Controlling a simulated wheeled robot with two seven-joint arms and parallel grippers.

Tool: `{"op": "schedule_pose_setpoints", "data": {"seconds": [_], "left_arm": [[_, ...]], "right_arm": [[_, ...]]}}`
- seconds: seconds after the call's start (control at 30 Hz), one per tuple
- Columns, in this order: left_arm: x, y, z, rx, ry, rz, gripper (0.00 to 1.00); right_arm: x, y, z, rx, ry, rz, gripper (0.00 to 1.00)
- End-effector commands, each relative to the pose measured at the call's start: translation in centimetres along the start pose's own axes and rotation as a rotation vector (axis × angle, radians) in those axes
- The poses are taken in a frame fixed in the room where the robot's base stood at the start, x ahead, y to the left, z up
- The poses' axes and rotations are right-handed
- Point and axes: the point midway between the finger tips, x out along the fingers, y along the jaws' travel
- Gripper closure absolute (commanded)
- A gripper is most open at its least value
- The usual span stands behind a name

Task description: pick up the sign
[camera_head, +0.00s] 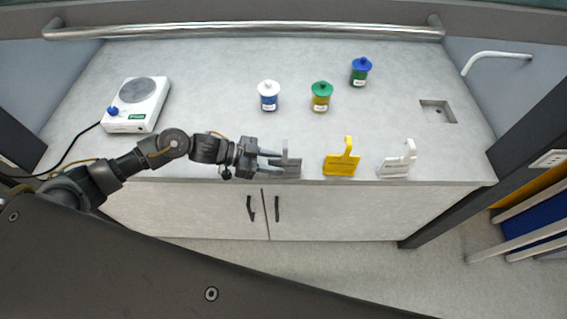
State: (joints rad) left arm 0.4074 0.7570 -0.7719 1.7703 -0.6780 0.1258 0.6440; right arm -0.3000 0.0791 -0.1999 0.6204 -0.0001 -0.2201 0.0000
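Three small signs with upright handles stand in a row near the front edge of the counter: a grey sign (291,172), a yellow sign (341,165) and a white sign (396,167). My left gripper (281,158) comes in from the left at the grey sign. Its two fingers are apart and reach to the sign's handle, partly covering the sign. I cannot tell whether the fingers touch it. The yellow and white signs are clear of the gripper. My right gripper is not in view.
A hot plate (128,121) with a blue knob stands at the left of the counter (220,75). Jars with a white lid (269,100), a green lid (321,102) and a blue lid (360,76) stand behind the signs. A small sink (437,112) is at the right.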

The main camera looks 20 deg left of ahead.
Motion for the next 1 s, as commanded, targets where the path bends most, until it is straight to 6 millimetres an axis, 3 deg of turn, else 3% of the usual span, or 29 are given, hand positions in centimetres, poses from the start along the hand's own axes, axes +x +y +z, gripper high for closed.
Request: {"op": "schedule_pose_setpoints", "data": {"seconds": [0.03,0.2,0.47,0.7,1.0], "left_arm": [[0.7,-0.1,-0.4,-0.002,0.002,0.000,0.67],[2.4,-0.1,-0.1,-0.001,0.001,0.000,0.67],[2.7,-0.1,0.0,0.001,0.000,0.000,0.67],[2.6,-0.1,0.0,0.000,0.000,0.000,0.99],[2.6,-0.1,0.0,0.000,0.001,0.000,1.00]], "right_arm": [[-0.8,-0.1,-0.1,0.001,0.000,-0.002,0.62],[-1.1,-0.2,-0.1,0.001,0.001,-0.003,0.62],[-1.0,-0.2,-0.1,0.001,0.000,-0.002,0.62],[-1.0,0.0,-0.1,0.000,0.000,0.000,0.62],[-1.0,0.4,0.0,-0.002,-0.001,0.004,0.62]]}}
